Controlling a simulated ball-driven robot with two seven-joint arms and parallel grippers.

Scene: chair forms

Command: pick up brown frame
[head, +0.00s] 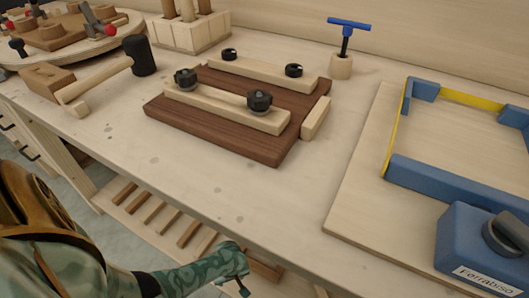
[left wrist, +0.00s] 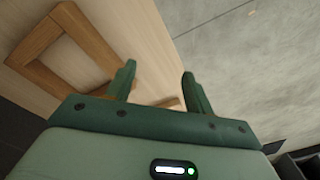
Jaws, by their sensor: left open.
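The brown wooden frame (left wrist: 92,38) shows in the left wrist view at the upper left, on a pale wooden surface. It has an open middle, and my gripper hides its lower part. My left gripper (left wrist: 159,72) is open with nothing between its fingertips; the frame lies to the left of its fingers. A small brown wooden piece (left wrist: 170,102) shows low between the fingers; I cannot tell if it belongs to the frame. In the head view my left arm reaches below the bench's front edge, and a brown wooden piece (head: 265,268) shows partly hidden behind the hand.
The workbench (head: 225,208) carries a dark brown clamped board (head: 215,133), a mallet (head: 142,56), a blue-handled tool (head: 346,40) and a blue-cornered jig (head: 415,178). A slatted lower shelf (head: 165,216) lies under the bench's front edge.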

